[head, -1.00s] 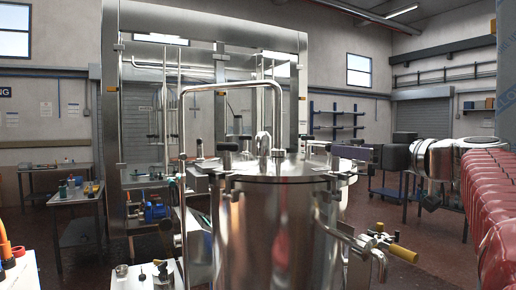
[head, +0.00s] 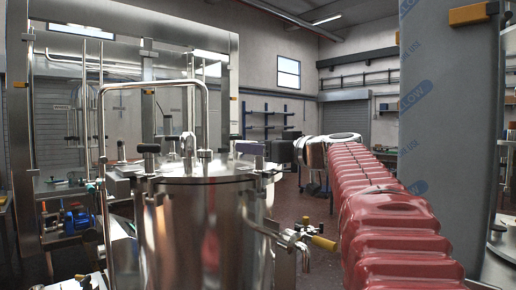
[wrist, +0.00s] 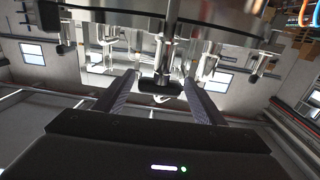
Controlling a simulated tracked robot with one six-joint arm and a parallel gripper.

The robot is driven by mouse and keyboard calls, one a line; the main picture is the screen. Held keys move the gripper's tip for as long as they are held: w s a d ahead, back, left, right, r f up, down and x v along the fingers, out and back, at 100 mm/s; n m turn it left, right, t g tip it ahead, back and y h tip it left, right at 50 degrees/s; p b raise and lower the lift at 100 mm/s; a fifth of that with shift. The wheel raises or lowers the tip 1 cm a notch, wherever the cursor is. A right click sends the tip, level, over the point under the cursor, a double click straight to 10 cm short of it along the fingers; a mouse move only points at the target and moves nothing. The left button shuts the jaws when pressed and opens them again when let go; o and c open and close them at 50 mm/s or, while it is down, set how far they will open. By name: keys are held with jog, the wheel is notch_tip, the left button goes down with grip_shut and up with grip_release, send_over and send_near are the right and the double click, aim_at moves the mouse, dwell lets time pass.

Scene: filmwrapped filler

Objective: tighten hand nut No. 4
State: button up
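The steel vessel (head: 205,225) with a flat round lid (head: 200,172) stands in front of me, with several dark hand nuts around its rim. One nut (head: 150,150) is at the front left of the lid. My gripper (head: 250,148) reaches from the right to the lid's right edge. In the wrist view my gripper (wrist: 160,82) has its two fingers apart, with a black hand nut (wrist: 160,86) between them; narrow gaps seem to show at its sides. I cannot read a number on the nut. In the head view my fingers and that nut merge.
A bent steel pipe (head: 152,85) arches over the lid. A tall film-wrapped column (head: 445,110) stands at the right, close to my red-sleeved arm. A steel frame (head: 18,120) rises behind at left.

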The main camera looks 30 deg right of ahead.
jog(key=c, duration=0.9)
jog(key=shift+d+n+y, duration=0.1)
jog(key=shift+n+y, duration=0.4)
jog(key=shift+y, duration=0.3)
jog(key=shift+n+g+y, duration=0.4)
jog(key=shift+n+y, duration=0.3)
jog(key=shift+y, duration=0.3)
jog(key=o, duration=1)
jog(key=shift+o, duration=0.2)
jog(key=shift+s, duration=0.15)
